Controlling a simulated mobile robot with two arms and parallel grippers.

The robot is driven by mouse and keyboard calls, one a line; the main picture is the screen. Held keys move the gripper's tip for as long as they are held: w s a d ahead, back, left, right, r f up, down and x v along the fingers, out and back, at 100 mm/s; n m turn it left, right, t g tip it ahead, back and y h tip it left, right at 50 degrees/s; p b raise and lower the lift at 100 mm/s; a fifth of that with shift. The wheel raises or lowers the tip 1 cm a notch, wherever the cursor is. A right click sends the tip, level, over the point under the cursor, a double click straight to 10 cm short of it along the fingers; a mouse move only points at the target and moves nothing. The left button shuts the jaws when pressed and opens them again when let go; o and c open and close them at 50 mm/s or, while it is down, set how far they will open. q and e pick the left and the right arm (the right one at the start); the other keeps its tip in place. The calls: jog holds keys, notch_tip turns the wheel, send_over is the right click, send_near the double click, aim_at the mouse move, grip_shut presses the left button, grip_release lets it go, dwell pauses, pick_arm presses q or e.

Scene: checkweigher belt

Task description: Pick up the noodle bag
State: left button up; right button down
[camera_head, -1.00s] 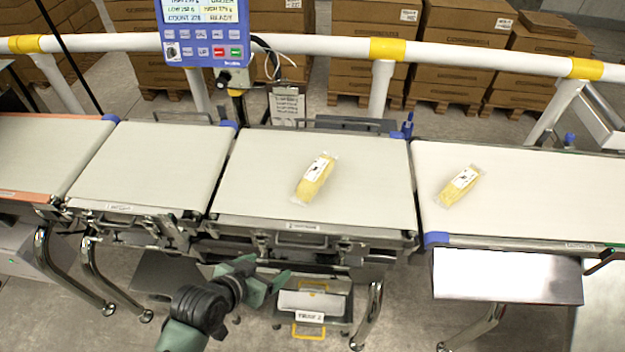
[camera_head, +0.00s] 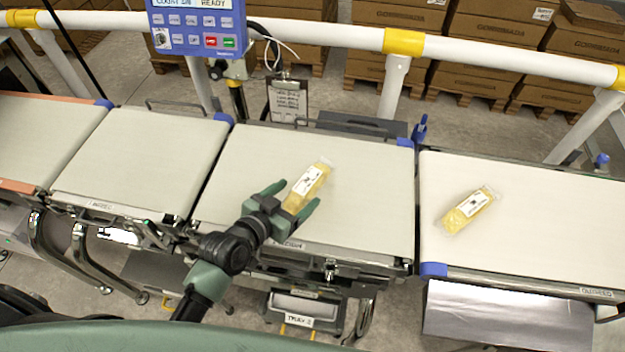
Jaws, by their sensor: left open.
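A yellow noodle bag (camera_head: 309,182) with a white label lies slantwise on the middle belt (camera_head: 370,190). My left gripper (camera_head: 297,196) is open over the front of that belt, its two green fingers on either side of the bag's near end. I cannot tell whether the fingers touch the bag. A second, similar noodle bag (camera_head: 468,209) lies on the right belt (camera_head: 550,215), apart from the gripper. My right gripper is not in view.
A blue control panel (camera_head: 200,32) stands behind the belts. A white rail with yellow bands (camera_head: 403,42) runs across the back, with stacked cartons (camera_head: 480,50) beyond it. The left belt (camera_head: 140,160) is empty. A metal plate (camera_head: 505,315) hangs below the right belt.

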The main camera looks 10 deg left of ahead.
aim_at(308, 185)
pick_arm(q)
jog(key=shift+x, duration=0.8)
jog(key=p+x, duration=0.1)
jog(key=x, duration=0.2)
jog(key=shift+w+f, duration=0.15)
jog(key=shift+w, duration=0.25)
jog(key=shift+w+d+f, duration=0.2)
jog(key=shift+w+f, duration=0.05)
jog(key=shift+w, duration=0.15)
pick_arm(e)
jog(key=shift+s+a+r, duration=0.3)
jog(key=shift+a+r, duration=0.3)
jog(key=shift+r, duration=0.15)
pick_arm(q)
jog(key=c, duration=1.5)
jog(key=shift+r, duration=0.1)
grip_shut()
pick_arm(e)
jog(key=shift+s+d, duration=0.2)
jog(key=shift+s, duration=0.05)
pick_arm(q)
notch_tip(308, 185, up, 20)
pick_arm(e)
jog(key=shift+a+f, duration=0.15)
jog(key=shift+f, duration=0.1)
